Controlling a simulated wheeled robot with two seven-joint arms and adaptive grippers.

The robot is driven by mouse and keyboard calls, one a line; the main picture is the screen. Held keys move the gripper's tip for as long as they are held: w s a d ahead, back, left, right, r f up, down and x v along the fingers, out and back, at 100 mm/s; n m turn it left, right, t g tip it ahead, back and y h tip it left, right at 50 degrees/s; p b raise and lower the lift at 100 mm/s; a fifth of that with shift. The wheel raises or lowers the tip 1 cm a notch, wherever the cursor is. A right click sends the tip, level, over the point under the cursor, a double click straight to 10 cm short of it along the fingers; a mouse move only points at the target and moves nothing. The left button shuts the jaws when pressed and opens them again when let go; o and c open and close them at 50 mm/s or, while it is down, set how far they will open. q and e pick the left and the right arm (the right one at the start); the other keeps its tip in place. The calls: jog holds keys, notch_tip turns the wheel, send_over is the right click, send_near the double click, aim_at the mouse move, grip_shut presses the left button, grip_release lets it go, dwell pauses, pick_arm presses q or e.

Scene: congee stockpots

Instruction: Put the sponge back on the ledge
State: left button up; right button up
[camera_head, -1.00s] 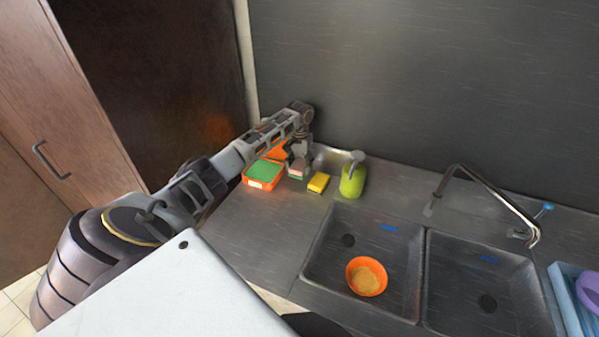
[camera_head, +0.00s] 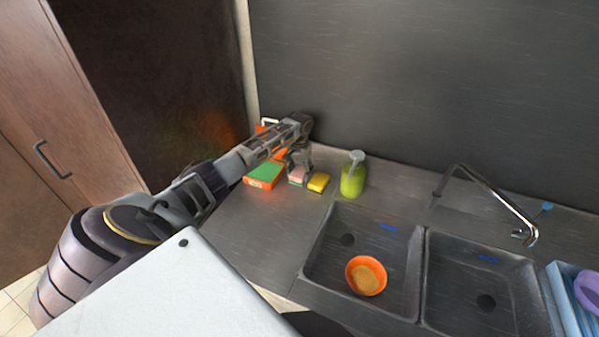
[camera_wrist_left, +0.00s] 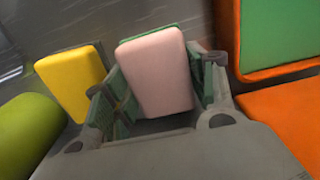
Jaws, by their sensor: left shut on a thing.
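A pink sponge with a green back (camera_wrist_left: 157,74) is between the fingers of my left gripper (camera_wrist_left: 165,92), which is shut on it in the left wrist view. In the head view the pink sponge (camera_head: 296,176) shows just below my left gripper (camera_head: 299,165), at the back of the steel counter. Whether it touches the counter is hard to tell. A yellow sponge (camera_head: 318,182) lies just right of it. No separate ledge stands out from the steel counter (camera_head: 250,225). My right gripper is not in view.
An orange box with a green top (camera_head: 264,175) stands left of the sponges. A green pump bottle (camera_head: 352,181) stands to their right. Two sinks lie in front, the left one (camera_head: 400,240) holding an orange bowl (camera_head: 366,275). The front left counter is clear.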

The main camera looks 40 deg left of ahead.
aim_at(300, 171)
pick_arm(q)
jog(key=shift+f, duration=0.15)
jog(key=o, duration=0.7)
notch_tip(300, 171, up, 12)
jog(key=b, duration=0.1)
jog(key=shift+r+b, duration=0.2)
jog(key=shift+b, duration=0.2)
dwell(0.5)
